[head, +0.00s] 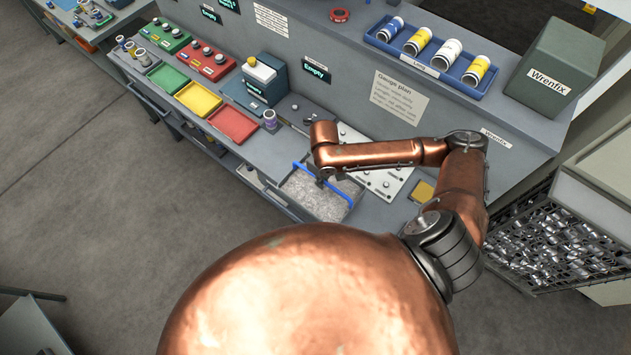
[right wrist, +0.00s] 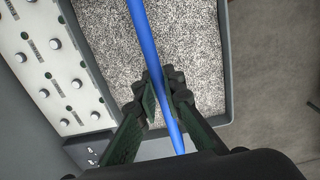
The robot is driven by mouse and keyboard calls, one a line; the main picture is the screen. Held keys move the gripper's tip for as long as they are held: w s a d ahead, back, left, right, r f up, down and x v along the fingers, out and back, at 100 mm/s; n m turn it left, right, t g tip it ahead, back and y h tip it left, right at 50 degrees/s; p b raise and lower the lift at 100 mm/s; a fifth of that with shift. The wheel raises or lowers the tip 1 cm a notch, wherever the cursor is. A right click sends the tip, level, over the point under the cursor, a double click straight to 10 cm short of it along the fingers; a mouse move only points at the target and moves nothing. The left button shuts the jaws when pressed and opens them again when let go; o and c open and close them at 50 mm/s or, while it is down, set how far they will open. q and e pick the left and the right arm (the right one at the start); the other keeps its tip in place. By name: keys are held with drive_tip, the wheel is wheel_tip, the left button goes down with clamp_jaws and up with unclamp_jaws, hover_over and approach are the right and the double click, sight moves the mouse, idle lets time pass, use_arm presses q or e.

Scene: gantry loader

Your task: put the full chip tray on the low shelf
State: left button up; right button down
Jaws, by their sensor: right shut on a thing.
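The chip tray (head: 297,196) is a shallow grey tray filled with silvery-grey chips, with a blue bar handle (head: 343,189) across its top. It is at the front edge of the bench, below the copper arm; I cannot tell whether it rests there or is lifted. In the right wrist view the chips (right wrist: 195,45) fill the tray under the blue handle (right wrist: 141,25). My right gripper (right wrist: 168,88) is shut on the blue handle. In the head view my right arm hides part of it. My left gripper is out of view. I cannot make out the low shelf.
The grey bench (head: 272,150) carries red, yellow and green bins (head: 198,98) to the left. A white plate with knobs (head: 372,165) lies beside the tray. A black mesh crate of metal scrap (head: 548,248) stands at right.

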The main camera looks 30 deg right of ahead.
drive_tip(key=shift+w+d+f, duration=0.3)
drive_tip(key=shift+d+f, duration=0.3)
drive_tip(key=shift+f, duration=0.2)
drive_tip(key=shift+w+d+f, duration=0.1)
drive_tip(key=shift+d+f, duration=0.1)
drive_tip(key=shift+f, duration=1.55)
drive_tip(key=c, duration=2.4)
unclamp_jaws()
drive_tip(key=shift+f, duration=0.2)
drive_tip(key=o, duration=0.4)
drive_tip(key=shift+c, duration=0.2)
drive_tip(key=shift+r, duration=0.1)
